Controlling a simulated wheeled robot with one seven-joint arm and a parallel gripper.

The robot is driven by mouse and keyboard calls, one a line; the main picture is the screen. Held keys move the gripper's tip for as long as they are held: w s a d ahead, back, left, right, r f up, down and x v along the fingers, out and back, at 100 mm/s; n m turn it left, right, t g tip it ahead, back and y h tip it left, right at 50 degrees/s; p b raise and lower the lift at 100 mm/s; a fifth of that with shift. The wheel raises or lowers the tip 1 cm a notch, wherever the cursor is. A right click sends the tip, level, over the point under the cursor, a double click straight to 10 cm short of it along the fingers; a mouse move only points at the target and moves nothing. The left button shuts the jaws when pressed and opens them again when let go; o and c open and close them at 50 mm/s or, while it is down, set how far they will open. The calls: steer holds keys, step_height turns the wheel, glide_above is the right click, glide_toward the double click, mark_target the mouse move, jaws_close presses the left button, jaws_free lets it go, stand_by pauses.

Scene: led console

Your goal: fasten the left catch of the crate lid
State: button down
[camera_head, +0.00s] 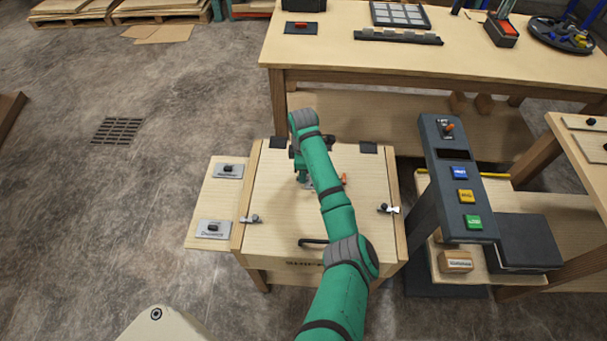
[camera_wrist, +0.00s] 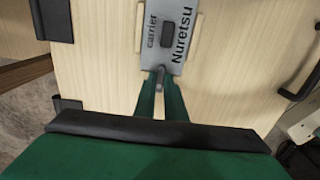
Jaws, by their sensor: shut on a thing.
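The crate lid (camera_head: 275,200) lies closed on the wooden crate. The left catch (camera_head: 250,219) is a small grey metal piece at the lid's left edge. The right catch (camera_head: 388,209) sits at the opposite edge. Whether either is fastened is too small to tell. My gripper (camera_wrist: 160,80) is over the lid, apart from both catches, and largely hidden by my arm in the head view. In the wrist view its green fingers are shut on a small grey tab (camera_wrist: 160,75) beside a grey plate (camera_wrist: 180,55) with a dark block, lettered "Nuretsu carrier".
A black handle (camera_head: 312,241) is at the lid's front, with dark hinges (camera_head: 368,148) at its back. A side board (camera_head: 205,200) with two labelled plates adjoins the left. A button console (camera_head: 455,180) stands right; a workbench (camera_head: 335,50) stands behind.

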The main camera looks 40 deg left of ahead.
steer(key=shift+a+r, duration=0.1)
steer(key=shift+a, duration=0.05)
steer(key=c, duration=1.8)
jaws_free()
step_height(320, 180, up, 11)
steer(key=shift+f, duration=0.15)
